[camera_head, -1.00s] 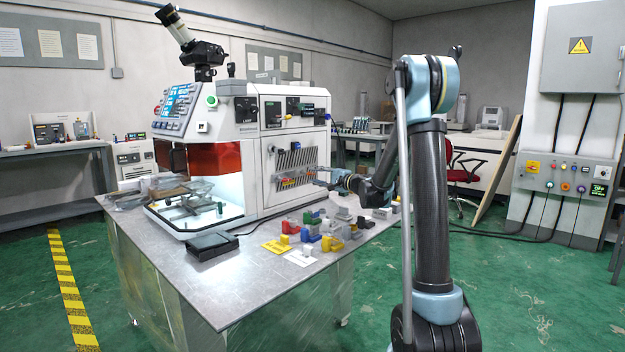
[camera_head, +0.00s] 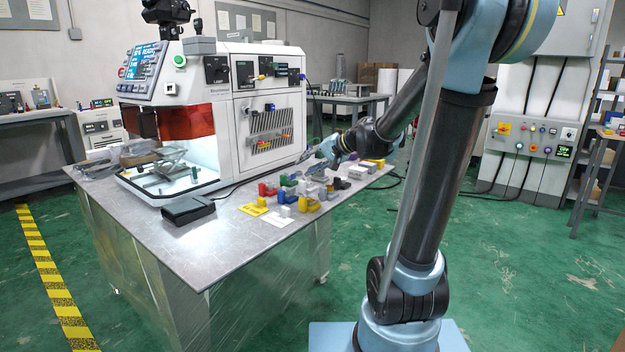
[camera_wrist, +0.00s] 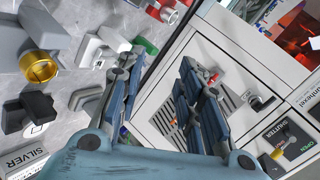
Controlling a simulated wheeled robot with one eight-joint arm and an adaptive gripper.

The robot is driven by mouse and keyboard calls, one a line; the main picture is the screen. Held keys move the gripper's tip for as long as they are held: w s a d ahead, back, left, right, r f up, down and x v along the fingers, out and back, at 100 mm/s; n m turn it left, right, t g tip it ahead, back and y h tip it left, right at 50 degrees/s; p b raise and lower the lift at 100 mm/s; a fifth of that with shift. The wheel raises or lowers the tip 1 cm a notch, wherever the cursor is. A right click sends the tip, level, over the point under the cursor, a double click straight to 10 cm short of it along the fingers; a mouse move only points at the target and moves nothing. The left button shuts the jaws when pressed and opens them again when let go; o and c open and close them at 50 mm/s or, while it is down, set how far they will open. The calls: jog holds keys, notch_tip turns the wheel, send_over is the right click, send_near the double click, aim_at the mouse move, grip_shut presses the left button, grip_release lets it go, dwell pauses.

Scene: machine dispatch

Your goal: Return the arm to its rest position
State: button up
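My gripper (camera_head: 326,149) is above the back part of the metal table (camera_head: 225,240), just right of the white machine (camera_head: 222,100). In the wrist view its two blue-grey fingers (camera_wrist: 158,68) stand apart with nothing held between them. The machine's slotted side panel (camera_wrist: 165,105) shows behind and between the fingers. My dark arm runs from the gripper up and right to an elbow at the top right of the head view, then down to my base.
Several coloured blocks (camera_head: 290,187) and grey parts lie on the table below my gripper. A yellow card and a white card (camera_head: 277,219) lie in front. A black box (camera_head: 188,209) sits near the machine. Green floor (camera_head: 520,260) is open to the right.

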jog(key=s+d+f+n+g+h, duration=0.1)
jog(key=s+d+f+h, duration=0.2)
jog(key=s, duration=0.7)
jog(key=s+d+f+n+g+h, duration=0.1)
jog(key=s+d+f+h, duration=0.2)
jog(key=s+d+f, duration=0.5)
jog(key=s+d+f+n+g+h, duration=0.1)
jog(key=s+d+f+g+h, duration=0.1)
jog(key=s+d+f, duration=0.3)
jog(key=s+d+h, duration=0.1)
jog(key=s+d, duration=0.3)
jog(key=s, duration=0.3)
jog(key=shift+d+f+h, duration=0.15)
jog(key=shift+f+h, duration=0.1)
jog(key=shift+h, duration=0.15)
jog(key=shift+w+f, duration=0.2)
jog(key=shift+w, duration=0.3)
